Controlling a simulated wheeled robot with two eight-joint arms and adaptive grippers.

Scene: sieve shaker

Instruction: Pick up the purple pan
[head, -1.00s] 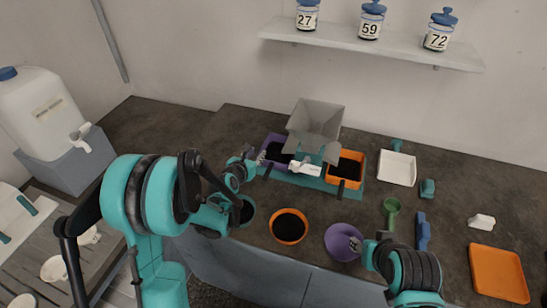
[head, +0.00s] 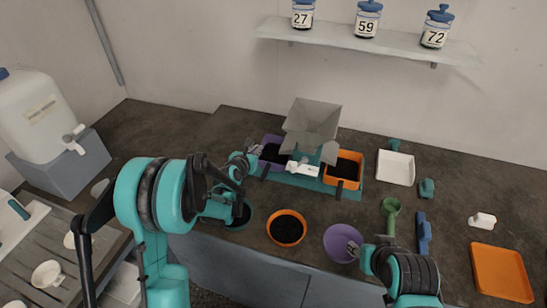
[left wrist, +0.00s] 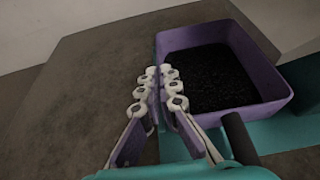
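The purple pan (head: 264,165) holds dark granules and sits at the left end of the teal sieve shaker base (head: 305,183), left of the grey hopper. In the left wrist view the pan (left wrist: 263,109) fills the upper right. My left gripper (head: 254,154) is at the pan's left side. In the left wrist view its fingers (left wrist: 160,77) straddle the pan's left wall, close together, and appear shut on it. My right gripper (head: 354,248) is at the right side of a purple bowl (head: 338,240); its finger gap is too small to judge.
An orange pan (head: 358,164) with dark granules sits at the shaker's right end, below the grey hopper (head: 311,125). An orange bowl (head: 274,219) stands in front. A white tray (head: 397,166), green scoop (head: 390,210) and orange tray (head: 502,275) lie to the right.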

